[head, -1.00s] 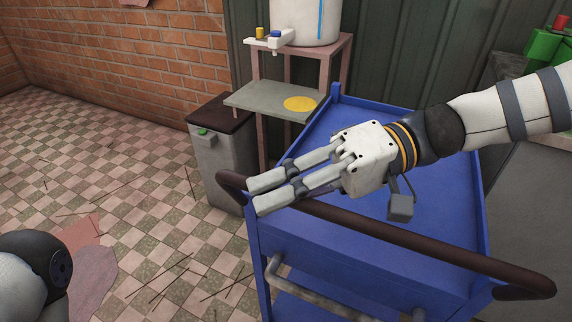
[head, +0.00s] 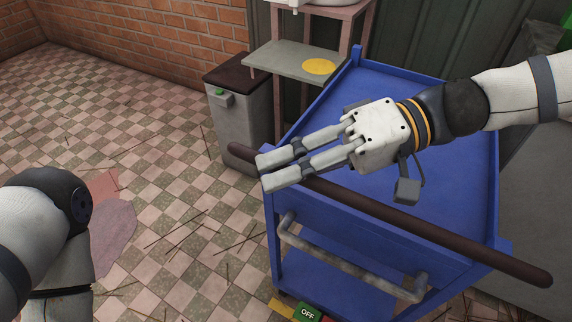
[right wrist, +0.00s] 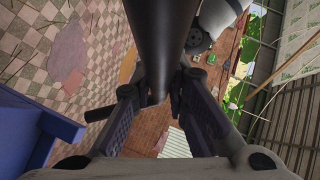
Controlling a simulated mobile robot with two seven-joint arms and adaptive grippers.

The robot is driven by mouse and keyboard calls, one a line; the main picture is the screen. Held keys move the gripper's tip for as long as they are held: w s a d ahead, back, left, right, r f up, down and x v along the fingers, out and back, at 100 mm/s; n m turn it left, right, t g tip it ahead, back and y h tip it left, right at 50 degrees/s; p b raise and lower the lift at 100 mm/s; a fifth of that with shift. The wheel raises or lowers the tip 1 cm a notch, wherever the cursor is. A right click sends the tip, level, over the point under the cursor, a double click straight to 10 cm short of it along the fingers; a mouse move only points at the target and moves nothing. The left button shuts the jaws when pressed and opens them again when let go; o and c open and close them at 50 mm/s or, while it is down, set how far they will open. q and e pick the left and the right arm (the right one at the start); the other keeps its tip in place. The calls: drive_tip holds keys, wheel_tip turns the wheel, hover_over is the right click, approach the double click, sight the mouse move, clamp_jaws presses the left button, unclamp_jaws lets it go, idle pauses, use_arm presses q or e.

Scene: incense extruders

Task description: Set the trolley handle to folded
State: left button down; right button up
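The blue trolley (head: 430,125) stands right of centre in the head view. Its dark brown trolley handle (head: 420,220) is a long bar slanting across the trolley's near end. Its side arms are not visible in the head view. My right gripper (head: 264,172) reaches in from the right, with its fingers crossing the bar near its left end. In the right wrist view the handle (right wrist: 160,40) runs between the two fingers, which appear closed around it at their tips. My left arm shows at the lower left; its gripper is out of the picture.
A fixed grey rail (head: 350,265) is on the trolley's near side. A grey bin (head: 242,110) and a wooden stand with a grey shelf (head: 290,60) are behind and left. A green OFF sign (head: 308,312) is at the bottom.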

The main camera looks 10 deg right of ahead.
drive_tip(key=o, duration=0.4)
drive_tip(key=shift+c, duration=0.2)
drive_tip(key=v, duration=1.2)
drive_tip(key=shift+d+f, duration=0.1)
drive_tip(key=shift+f, duration=0.05)
